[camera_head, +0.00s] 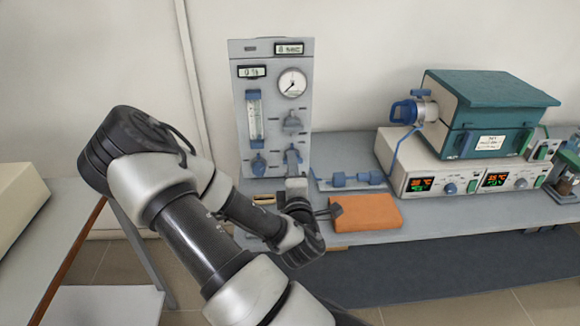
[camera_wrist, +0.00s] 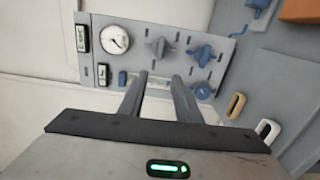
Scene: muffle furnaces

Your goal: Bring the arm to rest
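My gripper (camera_wrist: 160,76) shows in the wrist view with its two dark fingers apart. I see nothing held between them. They point toward the grey gas panel (camera_wrist: 215,40), which appears turned sideways there, with its gauge, knobs and flow tube. In the head view the grey panel (camera_head: 243,105) stands upright at the back of the bench. My arm (camera_head: 190,225) is bent, with its elbow raised at the left and its wrist low in front of the panel. The fingertips are hard to make out in the head view. I cannot tell whether they touch the panel.
A teal-and-cream furnace (camera_head: 500,92) with lit displays stands on the bench (camera_head: 450,210) at the right. An orange block (camera_head: 368,214) lies near the front edge, close to my wrist. Blue fittings (camera_head: 350,180) lie behind it. Another table (camera_head: 20,245) is at the left.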

